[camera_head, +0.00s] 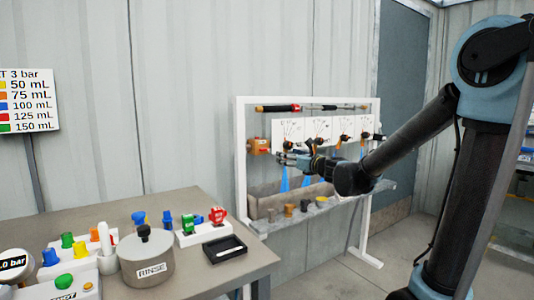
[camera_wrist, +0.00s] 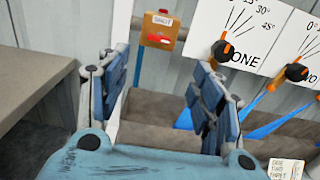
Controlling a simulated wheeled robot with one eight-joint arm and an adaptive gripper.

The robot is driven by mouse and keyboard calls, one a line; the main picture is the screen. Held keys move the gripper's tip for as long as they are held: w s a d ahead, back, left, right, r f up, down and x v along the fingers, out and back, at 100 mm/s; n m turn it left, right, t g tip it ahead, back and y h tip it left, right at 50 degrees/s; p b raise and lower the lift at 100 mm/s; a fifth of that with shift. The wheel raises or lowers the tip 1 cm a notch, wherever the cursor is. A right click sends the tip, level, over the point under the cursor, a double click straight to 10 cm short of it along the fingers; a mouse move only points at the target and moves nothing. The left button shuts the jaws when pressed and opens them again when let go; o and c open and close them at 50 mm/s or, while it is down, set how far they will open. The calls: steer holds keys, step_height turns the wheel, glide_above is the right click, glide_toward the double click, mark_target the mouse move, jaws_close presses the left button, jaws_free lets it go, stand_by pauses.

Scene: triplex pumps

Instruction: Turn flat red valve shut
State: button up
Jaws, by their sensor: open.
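An orange block (camera_wrist: 160,33) hangs on the pipe frame, with a small white label and a flat red handle (camera_wrist: 157,39) on its front. The handle lies roughly crosswise in the wrist view. In the head view the block (camera_head: 259,146) is at the left end of the white frame, and its handle is too small to make out well. My gripper (camera_wrist: 160,78) is open and empty, its two blue fingers spread below the block in the picture and apart from it. In the head view my gripper (camera_head: 285,158) is just right of and below the block.
White dial panels (camera_wrist: 245,35) with orange-and-black knobs (camera_wrist: 222,50) stand right of the block. Blue strips hang below, over a grey trough (camera_head: 265,200). A table (camera_head: 180,275) with a RINSE pot (camera_head: 147,258) and coloured parts stands at the left.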

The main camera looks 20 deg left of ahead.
mark_target(267, 150)
steer(key=x, duration=1.6)
steer(key=shift+w+a, duration=0.2)
steer(key=shift+w, duration=0.05)
